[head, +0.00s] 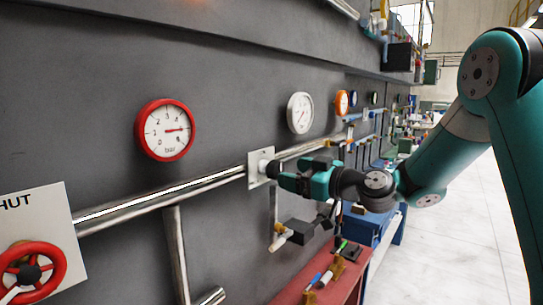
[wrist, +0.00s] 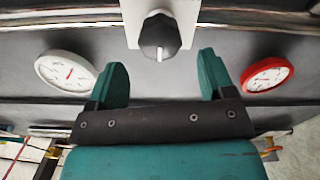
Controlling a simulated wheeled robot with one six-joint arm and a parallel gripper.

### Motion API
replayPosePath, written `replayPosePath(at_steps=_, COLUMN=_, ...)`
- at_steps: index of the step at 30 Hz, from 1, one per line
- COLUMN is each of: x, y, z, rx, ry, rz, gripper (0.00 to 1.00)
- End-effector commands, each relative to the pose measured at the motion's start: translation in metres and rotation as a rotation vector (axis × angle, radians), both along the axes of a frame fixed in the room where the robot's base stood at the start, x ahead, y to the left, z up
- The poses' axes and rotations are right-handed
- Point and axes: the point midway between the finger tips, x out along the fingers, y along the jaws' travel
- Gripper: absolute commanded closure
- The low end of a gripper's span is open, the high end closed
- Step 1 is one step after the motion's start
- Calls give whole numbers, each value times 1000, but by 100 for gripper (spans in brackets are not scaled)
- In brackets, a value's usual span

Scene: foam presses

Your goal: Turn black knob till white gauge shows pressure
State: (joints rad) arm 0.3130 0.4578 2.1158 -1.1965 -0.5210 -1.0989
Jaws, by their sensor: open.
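The black knob (wrist: 159,37) sits on a white plate (wrist: 183,14) at the top middle of the wrist view, with a pale line on its face. The plate also shows on the pipe in the head view (head: 257,178); there my arm largely hides the knob. My gripper (wrist: 160,68) is open, its teal fingers spread to either side just short of the knob, with nothing between them. In the head view my gripper (head: 282,172) is close to the plate. The white gauge (head: 300,113) is on the wall above right of the plate; its needle is too small to read surely. It shows left in the wrist view (wrist: 66,72).
A red-rimmed gauge (head: 165,130) hangs left of the plate, its needle pointing right. Pipes run along the wall. A red bench (head: 333,275) with small items stands below my arm. The floor at right is clear.

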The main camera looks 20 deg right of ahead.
Motion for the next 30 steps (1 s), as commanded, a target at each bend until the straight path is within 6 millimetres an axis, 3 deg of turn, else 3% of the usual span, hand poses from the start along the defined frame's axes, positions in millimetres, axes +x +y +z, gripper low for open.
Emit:
replayPosePath(at_steps=9, x=47, y=35, z=3, rx=0, ry=2, rz=3, gripper=24)
replayPosePath(at_steps=23, x=58, y=43, z=0, rx=0, ry=0, rz=0, gripper=24)
replayPosePath(at_steps=30, x=58, y=43, z=0, rx=0, ry=0, rz=0, gripper=74)
